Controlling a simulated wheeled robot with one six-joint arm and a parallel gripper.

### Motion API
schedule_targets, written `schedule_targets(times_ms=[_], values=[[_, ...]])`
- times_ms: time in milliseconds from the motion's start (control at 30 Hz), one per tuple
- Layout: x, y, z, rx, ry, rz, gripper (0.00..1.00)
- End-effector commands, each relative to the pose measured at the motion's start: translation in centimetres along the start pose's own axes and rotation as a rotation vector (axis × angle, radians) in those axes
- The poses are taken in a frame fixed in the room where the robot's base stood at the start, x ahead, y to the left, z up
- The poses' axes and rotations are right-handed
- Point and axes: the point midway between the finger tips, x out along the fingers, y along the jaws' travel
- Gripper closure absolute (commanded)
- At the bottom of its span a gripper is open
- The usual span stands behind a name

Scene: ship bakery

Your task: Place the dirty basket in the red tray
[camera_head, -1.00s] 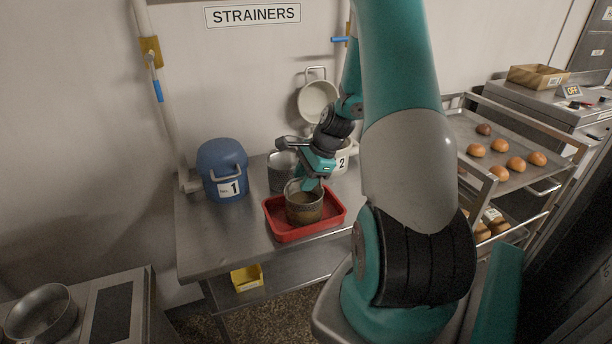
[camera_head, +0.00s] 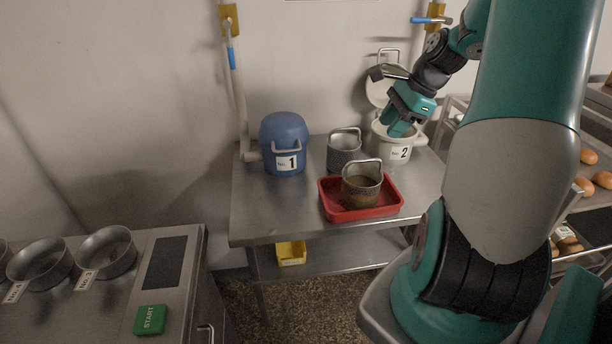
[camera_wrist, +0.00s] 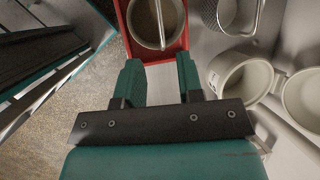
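The dirty basket (camera_head: 361,186), a mesh strainer with brownish contents and a raised handle, sits upright inside the red tray (camera_head: 331,206) on the metal table. In the wrist view the basket (camera_wrist: 150,22) shows at the top, within the red tray (camera_wrist: 139,57). My gripper (camera_head: 396,131) is up and to the right of the basket, near the white pot numbered 2, apart from the basket. In the wrist view my gripper (camera_wrist: 161,68) has its two fingers spread with nothing between them.
A second, cleaner mesh basket (camera_head: 344,151) stands behind the tray. The white pot 2 (camera_head: 397,153) stands open at right, and the blue pot 1 (camera_head: 285,150) is closed at left. A yellow bin (camera_head: 291,252) is on the lower shelf. Bread racks stand at the right.

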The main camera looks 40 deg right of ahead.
Motion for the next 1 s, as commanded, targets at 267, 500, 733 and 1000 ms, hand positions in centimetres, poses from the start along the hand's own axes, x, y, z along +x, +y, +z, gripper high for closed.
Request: schedule_targets(times_ms=[267,500,733,1000], values=[[1.8,2.9,15.9,-0.744,-0.063,0.107,0.66],[1.8,14.9,29.5,-1.709,-0.223,0.193,0.66],[0.3,25.0,33.0,-2.368,-0.393,0.201,0.66],[-0.2,27.9,33.2,-2.560,-0.455,0.192,0.66]])
